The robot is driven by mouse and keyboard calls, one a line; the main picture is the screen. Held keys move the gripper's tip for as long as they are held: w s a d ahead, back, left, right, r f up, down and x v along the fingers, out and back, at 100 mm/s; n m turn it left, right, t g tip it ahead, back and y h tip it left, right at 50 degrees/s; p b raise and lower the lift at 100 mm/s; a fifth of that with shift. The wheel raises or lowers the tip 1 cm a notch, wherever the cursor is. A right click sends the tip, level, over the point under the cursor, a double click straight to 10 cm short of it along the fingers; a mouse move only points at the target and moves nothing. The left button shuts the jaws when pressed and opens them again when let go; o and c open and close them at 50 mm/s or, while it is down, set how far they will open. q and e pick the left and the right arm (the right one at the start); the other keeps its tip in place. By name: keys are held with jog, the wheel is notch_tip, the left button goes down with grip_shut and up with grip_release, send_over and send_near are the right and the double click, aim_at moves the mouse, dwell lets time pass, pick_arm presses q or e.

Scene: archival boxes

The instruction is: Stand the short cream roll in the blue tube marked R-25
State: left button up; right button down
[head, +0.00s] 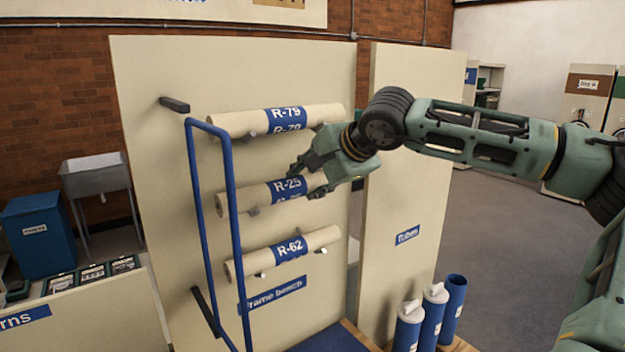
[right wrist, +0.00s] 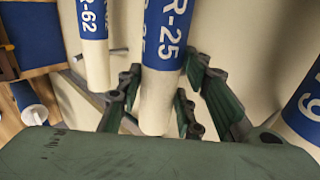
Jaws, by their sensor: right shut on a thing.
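The cream roll marked R-25 (head: 240,198) lies level across the middle pegs of the upright board, with a blue band on it. My right gripper (head: 305,181) is shut on this roll near its right end. In the right wrist view the R-25 roll (right wrist: 160,92) lies between my fingers, its near end by the palm. Three blue tubes stand low at the right: a front one (head: 407,333), a middle one (head: 432,322) and a back one (head: 453,310). Pale rolls stick out of the front and middle tubes; the back one looks empty. Their marks are unreadable. My left gripper is out of view.
The R-79 roll (head: 235,124) lies on the pegs above, close to my right wrist. The R-62 roll (head: 252,264) lies on the pegs below. A blue rail frame (head: 192,190) stands out at the rolls' left ends. A second upright panel (head: 400,190) stands behind the tubes.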

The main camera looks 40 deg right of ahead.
jog(key=c, duration=1.2)
grip_release()
jog(key=shift+f, duration=0.15)
jog(key=b+v, duration=0.1)
jog(key=v, duration=0.1)
jog(key=b+v, duration=0.1)
jog(key=v, duration=0.2)
jog(key=b+v, duration=0.1)
jog(key=v, duration=0.1)
jog(key=shift+s+a, duration=0.3)
jog(key=shift+s, duration=0.05)
